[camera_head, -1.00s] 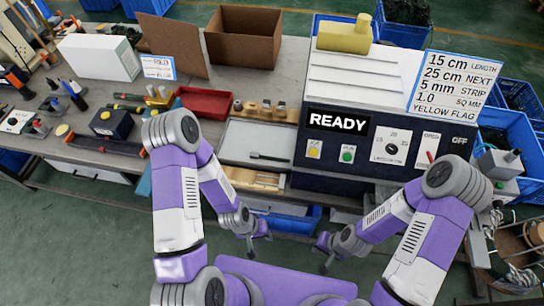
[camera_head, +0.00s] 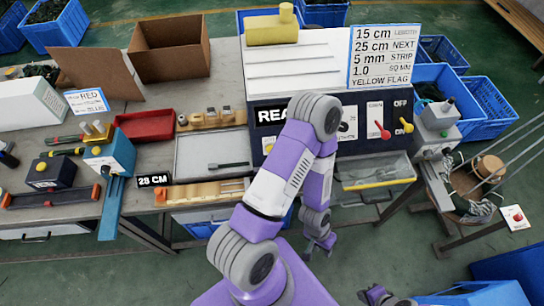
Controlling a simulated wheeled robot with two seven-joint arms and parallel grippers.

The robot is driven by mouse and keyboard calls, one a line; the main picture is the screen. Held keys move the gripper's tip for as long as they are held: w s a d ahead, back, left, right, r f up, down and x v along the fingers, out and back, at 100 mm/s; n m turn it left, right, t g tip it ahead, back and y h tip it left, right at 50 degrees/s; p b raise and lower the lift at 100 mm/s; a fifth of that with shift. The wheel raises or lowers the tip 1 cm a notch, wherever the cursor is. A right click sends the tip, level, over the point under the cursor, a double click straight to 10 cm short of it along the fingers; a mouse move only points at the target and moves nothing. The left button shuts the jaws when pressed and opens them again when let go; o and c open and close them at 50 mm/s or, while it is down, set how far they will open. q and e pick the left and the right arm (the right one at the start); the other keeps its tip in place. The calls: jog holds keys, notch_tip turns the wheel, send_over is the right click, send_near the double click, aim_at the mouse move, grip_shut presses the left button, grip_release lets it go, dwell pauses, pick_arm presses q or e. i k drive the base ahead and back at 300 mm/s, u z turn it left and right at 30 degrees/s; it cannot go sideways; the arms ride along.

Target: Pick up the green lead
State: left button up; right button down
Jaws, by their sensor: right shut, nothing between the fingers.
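My right gripper (camera_head: 384,297) is at the bottom edge, partly cut off, shut and empty. Both grippers are apart from the coil.
The machine (camera_head: 290,75) stands on the bench, partly hidden by my left arm. A grey tray (camera_head: 200,170) with a dark tool, a red tray (camera_head: 145,126) and a blue device (camera_head: 110,155) lie left. Blue crates (camera_head: 490,105) stand behind right.

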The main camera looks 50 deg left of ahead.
aim_at(211, 165)
jog(key=z, duration=0.85)
jog(key=k, duration=0.85)
jog(key=u, duration=0.85)
